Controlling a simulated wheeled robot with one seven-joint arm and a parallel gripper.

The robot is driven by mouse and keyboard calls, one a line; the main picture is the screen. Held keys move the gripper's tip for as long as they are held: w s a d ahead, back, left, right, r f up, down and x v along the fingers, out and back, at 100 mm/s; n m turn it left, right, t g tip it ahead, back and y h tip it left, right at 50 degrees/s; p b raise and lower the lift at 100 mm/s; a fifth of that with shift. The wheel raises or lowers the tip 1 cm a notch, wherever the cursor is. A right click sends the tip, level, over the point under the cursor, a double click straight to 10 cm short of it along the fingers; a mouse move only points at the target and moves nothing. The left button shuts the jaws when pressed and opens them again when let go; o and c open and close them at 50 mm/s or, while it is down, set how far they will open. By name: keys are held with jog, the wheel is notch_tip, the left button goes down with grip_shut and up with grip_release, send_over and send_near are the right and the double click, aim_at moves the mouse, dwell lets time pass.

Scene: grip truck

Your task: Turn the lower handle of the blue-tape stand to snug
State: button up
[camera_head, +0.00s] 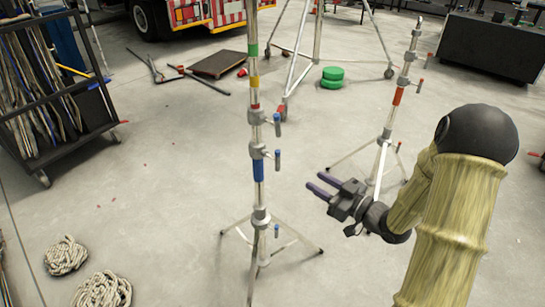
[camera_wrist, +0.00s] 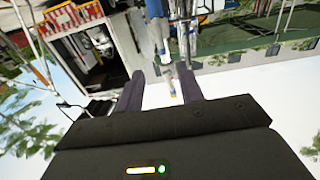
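The blue-tape stand (camera_head: 258,170) is a pale upright pole with green, yellow, red and blue bands, on splayed legs. Grey collars carry small handles on its right side: an upper handle (camera_head: 277,125), one just above the blue band (camera_head: 277,160) and one low near the legs (camera_head: 276,231). My gripper (camera_head: 314,180) is to the right of the pole, open and apart from it, with its two purple fingers pointing left. In the wrist view my gripper (camera_wrist: 160,70) shows both fingers spread. A pole with blue parts shows beyond and between them, its handles too small to tell apart.
Another stand with an orange band (camera_head: 398,96) is behind my gripper at right. Coiled ropes (camera_head: 67,255) lie at lower left, near a rope rack (camera_head: 60,100). A green round weight (camera_head: 332,77) is at the back. The floor around the stand is mostly clear.

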aim_at(280, 159)
jog(key=b+x, duration=0.1)
jog(key=x, duration=1.6)
jog(key=shift+w+a+b, duration=0.1)
jog(key=shift+w+b, duration=0.05)
jog(key=shift+b, duration=0.25)
grip_shut()
